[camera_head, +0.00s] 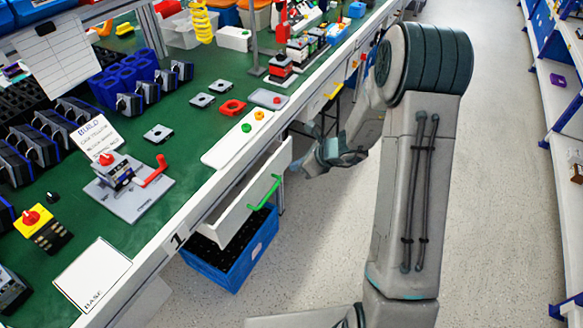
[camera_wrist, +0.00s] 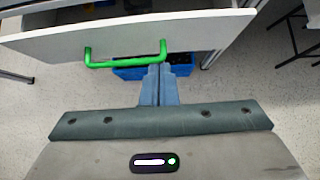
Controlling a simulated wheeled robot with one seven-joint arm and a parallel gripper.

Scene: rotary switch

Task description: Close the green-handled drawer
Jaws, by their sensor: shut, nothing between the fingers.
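The drawer with the green handle stands out from under the workbench, partly open; its white front (camera_head: 234,209) faces the aisle in the head view. The green handle (camera_head: 265,193) is fixed on that front. In the wrist view the drawer front (camera_wrist: 200,32) spans the top, with the green handle (camera_wrist: 125,60) across its middle. My gripper (camera_wrist: 158,70) is shut and empty, its fingertips pointing at the drawer near the right part of the handle. I cannot tell whether they touch it. In the head view my gripper (camera_head: 300,158) is close to the drawer's far end, partly hidden by my wrist.
A blue crate (camera_head: 235,262) stands on the floor below the drawer. The green workbench (camera_head: 185,215) holds many parts and a BUILD sign (camera_head: 98,136). Shelves (camera_head: 555,130) line the right side. The grey floor (camera_head: 500,200) between is clear.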

